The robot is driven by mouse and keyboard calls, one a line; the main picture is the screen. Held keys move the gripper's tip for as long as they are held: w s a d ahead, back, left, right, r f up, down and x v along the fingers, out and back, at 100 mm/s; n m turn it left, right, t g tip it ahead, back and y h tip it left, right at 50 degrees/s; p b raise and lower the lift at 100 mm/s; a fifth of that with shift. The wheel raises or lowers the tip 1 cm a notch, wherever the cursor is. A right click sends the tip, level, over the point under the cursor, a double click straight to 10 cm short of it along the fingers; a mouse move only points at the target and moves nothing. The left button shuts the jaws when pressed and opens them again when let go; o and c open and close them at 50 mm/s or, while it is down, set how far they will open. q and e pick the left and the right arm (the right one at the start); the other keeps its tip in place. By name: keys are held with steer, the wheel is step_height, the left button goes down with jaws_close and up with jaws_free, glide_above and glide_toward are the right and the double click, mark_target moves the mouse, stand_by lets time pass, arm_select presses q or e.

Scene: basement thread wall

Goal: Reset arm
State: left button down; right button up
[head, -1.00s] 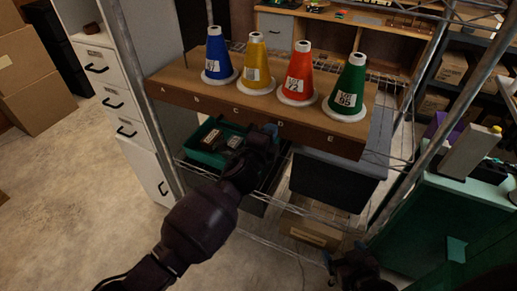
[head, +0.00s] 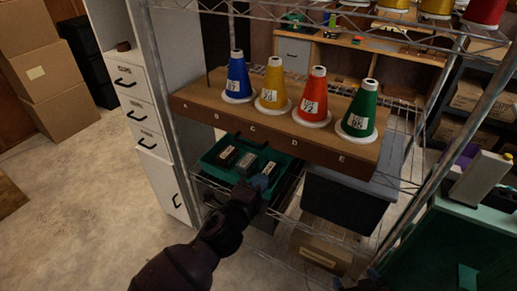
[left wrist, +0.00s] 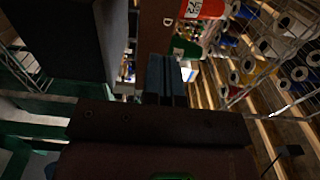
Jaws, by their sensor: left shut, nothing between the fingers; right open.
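My left gripper (head: 264,182) shows in the head view with bluish fingertips, in front of the lower shelf at the near edge of a green tray (head: 213,158). I cannot tell whether it touches the tray. In the left wrist view its two fingers (left wrist: 166,80) are together with nothing between them. My left arm comes in from the bottom of the head view. Only small tips of my right gripper (head: 355,282) show at the bottom edge, set apart; the rest is cut off.
Blue (head: 238,78), yellow (head: 273,85), red (head: 314,97) and green (head: 359,110) cones stand on a lettered wooden board (head: 240,125). A wire rack post (head: 160,100) rises left of the tray. A dark bin (head: 345,198) is right. Open floor (head: 80,210) lies left.

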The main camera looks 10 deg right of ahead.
arm_select(q)
steer(key=s+a+f+n+y, duration=0.1)
steer(key=a+f+n+y, duration=0.2)
steer(key=a+n, duration=0.6)
steer(key=s+a+f+n+y, duration=0.2)
steer(key=a+n+y, duration=0.1)
steer(key=a+n, duration=0.7)
steer(key=s+a+f+n+g+y, duration=0.1)
steer(key=s+a+f+n+y, duration=0.1)
steer(key=s+a+f, duration=0.4)
steer(key=s+a+f+n+g+y, duration=0.1)
steer(key=s+a+f+n+y, duration=0.1)
steer(key=s+a+f, duration=0.4)
steer(key=s+a+n, duration=0.1)
steer(key=s+a, duration=0.1)
steer(key=s, duration=0.3)
steer(key=shift+s+a+f+g+y, duration=0.3)
steer(key=shift+s+a+g+y, duration=0.05)
steer(key=shift+a+g+y, duration=0.05)
